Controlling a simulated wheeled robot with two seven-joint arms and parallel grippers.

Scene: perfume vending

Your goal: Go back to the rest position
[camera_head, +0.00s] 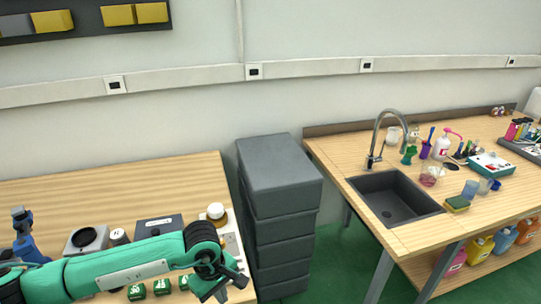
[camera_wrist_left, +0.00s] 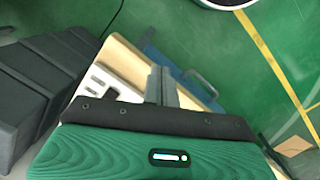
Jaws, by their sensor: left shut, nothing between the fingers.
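My left arm comes in from the lower left in the head view, green with a black wrist. My left gripper (camera_head: 232,284) hangs over the right end of the left wooden table (camera_head: 120,186), near its front corner. In the left wrist view its two grey fingers (camera_wrist_left: 162,84) are together, with nothing between them. The table edge and the green floor lie beyond the fingers there. My right gripper is not in view.
A stack of grey crates (camera_head: 280,205) stands just right of the left table. A jar with a white lid (camera_head: 216,212), a dark box (camera_head: 158,226) and small green boxes (camera_head: 162,286) lie near my arm. A sink bench (camera_head: 350,157) stands at right.

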